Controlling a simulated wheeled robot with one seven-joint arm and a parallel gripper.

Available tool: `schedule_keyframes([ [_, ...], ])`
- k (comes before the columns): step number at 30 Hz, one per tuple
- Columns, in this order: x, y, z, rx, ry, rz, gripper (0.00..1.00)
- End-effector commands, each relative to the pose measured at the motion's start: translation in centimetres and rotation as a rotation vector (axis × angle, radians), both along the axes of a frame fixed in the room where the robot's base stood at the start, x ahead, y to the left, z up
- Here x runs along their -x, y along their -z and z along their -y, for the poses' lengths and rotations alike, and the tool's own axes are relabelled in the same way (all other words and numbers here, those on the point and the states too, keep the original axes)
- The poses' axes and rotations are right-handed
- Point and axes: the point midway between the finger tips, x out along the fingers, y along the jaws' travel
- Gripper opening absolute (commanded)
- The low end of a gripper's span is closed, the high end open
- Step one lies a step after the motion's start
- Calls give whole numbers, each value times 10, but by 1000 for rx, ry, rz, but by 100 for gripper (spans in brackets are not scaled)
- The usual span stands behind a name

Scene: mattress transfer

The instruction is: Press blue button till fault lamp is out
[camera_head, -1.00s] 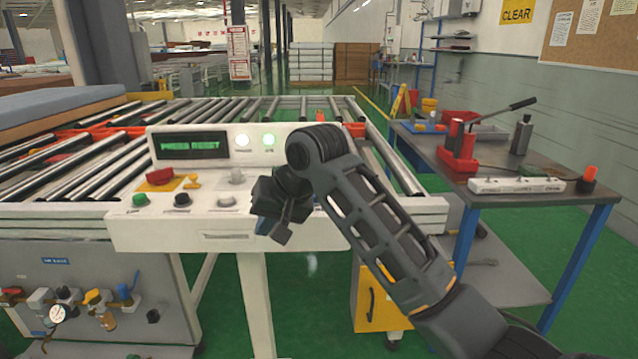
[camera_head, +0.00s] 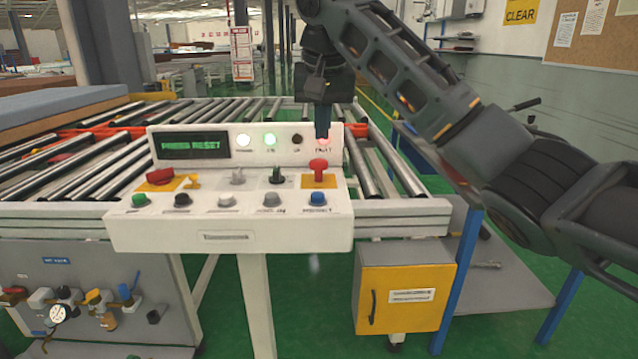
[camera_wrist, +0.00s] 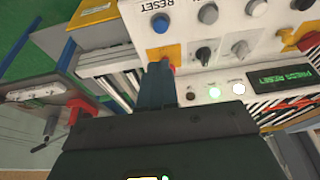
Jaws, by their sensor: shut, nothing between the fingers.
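The blue button (camera_head: 318,198) is at the right end of the lower row on the white control panel (camera_head: 230,238). It also shows in the wrist view (camera_wrist: 160,22). The fault lamp (camera_head: 324,143) glows red at the upper right of the panel, partly covered by my gripper's tip. The display (camera_head: 193,145) reads PRESS RESET in green. My gripper (camera_head: 322,134) is shut and empty, pointing down in front of the fault lamp, above the red mushroom button (camera_head: 318,166) and apart from the blue button. In the wrist view the fingers (camera_wrist: 158,78) hide the lamp.
A red-handled switch (camera_head: 160,176), several knobs and other buttons share the panel. Rollers (camera_head: 250,110) run behind it. A yellow box (camera_head: 405,290) stands below right. A workbench with blue legs (camera_head: 457,270) is at the right, partly behind my arm.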

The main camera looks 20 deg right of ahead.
Motion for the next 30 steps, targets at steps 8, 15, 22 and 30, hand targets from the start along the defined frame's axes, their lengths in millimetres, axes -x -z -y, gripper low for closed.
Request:
schedule_keyframes([
  [8,-1,5,0,-2,-2,1,0],
  [15,-12,37,3,-2,0,-2,0],
  [22,-27,80,7,0,0,-2,0],
  [30,-35,121,8,-1,0,-1,0],
])
